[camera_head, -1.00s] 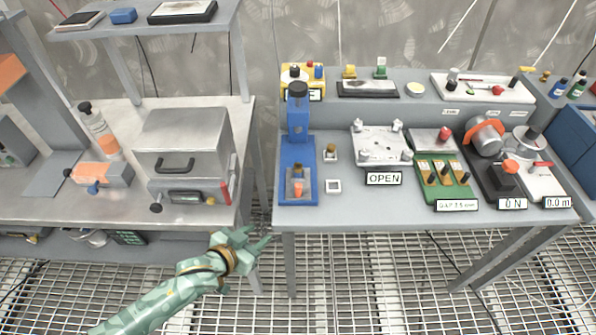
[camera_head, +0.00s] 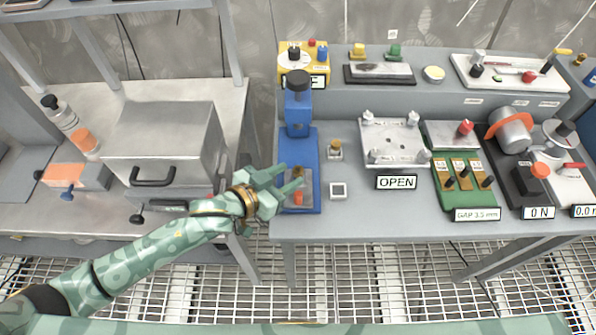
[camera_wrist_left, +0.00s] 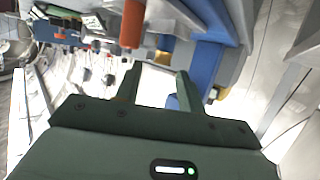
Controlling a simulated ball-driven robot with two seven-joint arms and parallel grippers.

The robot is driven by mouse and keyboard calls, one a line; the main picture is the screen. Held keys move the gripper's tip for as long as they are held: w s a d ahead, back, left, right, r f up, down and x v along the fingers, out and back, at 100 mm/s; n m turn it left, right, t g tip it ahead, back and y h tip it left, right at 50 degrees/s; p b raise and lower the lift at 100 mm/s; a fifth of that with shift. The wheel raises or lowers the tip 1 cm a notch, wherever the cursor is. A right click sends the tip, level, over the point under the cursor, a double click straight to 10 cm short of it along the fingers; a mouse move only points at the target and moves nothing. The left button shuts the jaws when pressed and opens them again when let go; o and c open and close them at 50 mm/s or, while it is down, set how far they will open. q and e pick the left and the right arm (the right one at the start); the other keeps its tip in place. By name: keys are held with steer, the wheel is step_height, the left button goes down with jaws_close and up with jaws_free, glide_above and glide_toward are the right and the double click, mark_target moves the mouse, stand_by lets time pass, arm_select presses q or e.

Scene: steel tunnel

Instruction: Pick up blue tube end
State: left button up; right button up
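I cannot single out a blue tube end for sure. The blue press (camera_head: 297,119) stands at the left side of the right table, with a small orange piece (camera_head: 298,197) low at its front. My left gripper (camera_head: 294,176) is at the front of the press base, its fingers apart, partly covering the base and the orange piece. In the left wrist view the fingers (camera_wrist_left: 160,84) are open with nothing between them. The blue column (camera_wrist_left: 207,62) and an orange cylinder (camera_wrist_left: 132,24) lie beyond the fingertips. I cannot tell whether the gripper touches anything. My right gripper does not show.
A brass-topped post (camera_head: 335,149) and a small white square (camera_head: 338,190) stand right of the press. A plate fixture (camera_head: 395,139) with an OPEN sign (camera_head: 396,182) is further right. A metal box (camera_head: 160,140) is on the left table. A gap separates the tables.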

mark_target(296, 173)
arm_select(q)
steer(key=b+x, duration=0.1)
steer(key=x, duration=0.3)
steer(key=shift+w+f+b, duration=0.15)
steer(key=shift+f+b, duration=0.2)
steer(key=shift+f, duration=0.15)
steer(key=shift+w+d, duration=0.2)
steer(key=shift+w, duration=0.05)
steer(key=shift+c, duration=0.6)
jaws_close()
